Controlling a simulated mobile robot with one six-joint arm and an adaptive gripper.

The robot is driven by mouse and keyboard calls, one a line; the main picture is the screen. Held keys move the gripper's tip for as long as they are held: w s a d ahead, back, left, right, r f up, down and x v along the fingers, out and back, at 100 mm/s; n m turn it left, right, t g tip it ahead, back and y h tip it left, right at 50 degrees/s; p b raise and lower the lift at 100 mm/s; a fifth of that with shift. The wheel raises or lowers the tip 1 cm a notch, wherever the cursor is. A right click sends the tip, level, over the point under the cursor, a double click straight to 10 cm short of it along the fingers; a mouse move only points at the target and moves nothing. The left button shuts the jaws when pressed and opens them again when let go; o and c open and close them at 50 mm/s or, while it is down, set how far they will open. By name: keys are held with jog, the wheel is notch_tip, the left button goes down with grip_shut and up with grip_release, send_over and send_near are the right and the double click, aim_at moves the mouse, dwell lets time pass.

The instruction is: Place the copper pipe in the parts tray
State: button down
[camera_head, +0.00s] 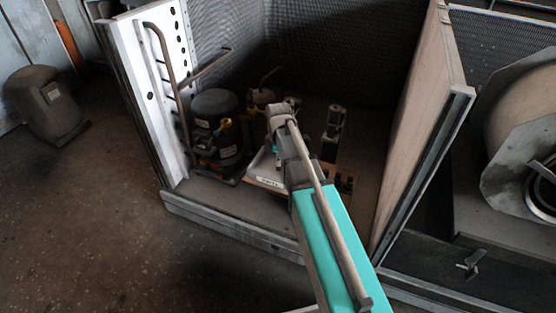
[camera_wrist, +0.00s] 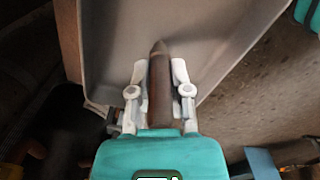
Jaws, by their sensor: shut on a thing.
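The copper pipe (camera_wrist: 159,90) is a dull brown rod in the wrist view. My gripper (camera_wrist: 159,78) is shut on it, with one pale finger on each side. The pipe's narrowed end points to the top of the picture. A grey, tray-like surface with raised edges (camera_wrist: 215,35), apparently the parts tray, lies beyond the pipe's end. I cannot tell whether the pipe touches it. In the head view a small tray with a white label (camera_head: 267,182) sits at the housing's front, partly behind my arm. The pipe is not discernible there.
A dark compressor (camera_head: 215,115) with pipework stands left of my arm inside the open housing. A white slotted panel (camera_head: 150,95) bounds the left and a pale panel (camera_head: 425,120) the right. A dark rounded object (camera_head: 45,105) stands on the open floor at left.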

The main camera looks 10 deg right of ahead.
jog(key=shift+f, duration=0.2)
jog(key=c, duration=0.6)
grip_release()
jog(key=shift+o, duration=0.2)
jog(key=shift+r, duration=0.3)
notch_tip(320, 180, up, 12)
jog(key=p, duration=1.2)
jog(key=shift+f, duration=0.1)
jog(key=s+m, duration=1.5)
jog(key=s, duration=0.2)
jog(key=shift+a, duration=0.3)
